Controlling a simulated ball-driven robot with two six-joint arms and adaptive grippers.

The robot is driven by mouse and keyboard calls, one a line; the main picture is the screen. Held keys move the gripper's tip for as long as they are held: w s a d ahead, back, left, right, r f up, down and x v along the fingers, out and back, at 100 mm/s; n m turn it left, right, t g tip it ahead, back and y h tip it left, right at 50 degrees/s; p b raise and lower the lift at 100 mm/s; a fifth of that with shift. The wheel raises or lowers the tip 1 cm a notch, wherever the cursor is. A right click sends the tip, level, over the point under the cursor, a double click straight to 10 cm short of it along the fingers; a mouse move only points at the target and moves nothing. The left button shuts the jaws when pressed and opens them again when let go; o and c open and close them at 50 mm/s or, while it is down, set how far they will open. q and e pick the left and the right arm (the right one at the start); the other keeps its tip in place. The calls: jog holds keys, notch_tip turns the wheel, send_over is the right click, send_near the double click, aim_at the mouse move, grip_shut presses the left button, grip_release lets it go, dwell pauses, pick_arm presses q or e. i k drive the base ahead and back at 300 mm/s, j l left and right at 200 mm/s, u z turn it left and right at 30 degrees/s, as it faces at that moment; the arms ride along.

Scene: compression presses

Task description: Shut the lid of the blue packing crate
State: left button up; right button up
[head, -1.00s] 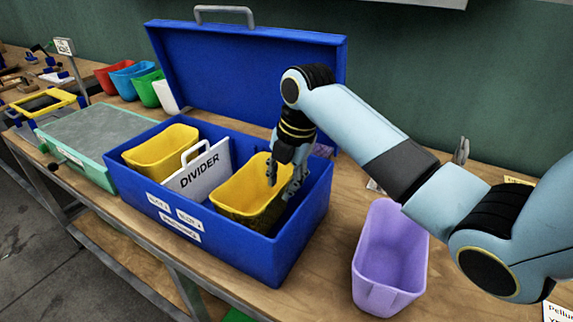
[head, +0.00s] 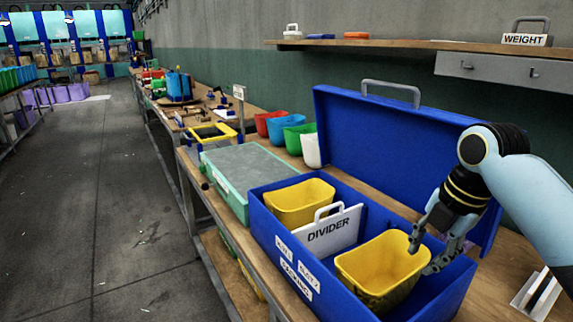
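The blue packing crate (head: 262,222) stands on the wooden bench with its blue lid (head: 385,140) raised at the back, a grey handle (head: 390,90) on the lid's top edge. Inside are a yellow bin (head: 300,200) at the left, a white divider (head: 333,232) labelled DIVIDER, and a second yellow bin (head: 382,262) at the right. My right gripper (head: 422,257) points down at the right side of this bin, in front of the lid. Its fingers look spread, near the bin's rim; contact is unclear. My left gripper is not in view.
Left of the crate is a green case with a grey top (head: 245,168). Red (head: 268,123), blue (head: 286,130), green (head: 296,140) and white (head: 311,150) bins stand behind it. A wall shelf (head: 400,44) runs above. Open floor (head: 110,200) lies left.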

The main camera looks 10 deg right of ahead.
aim_at(403, 152)
jog(key=k+j, duration=0.85)
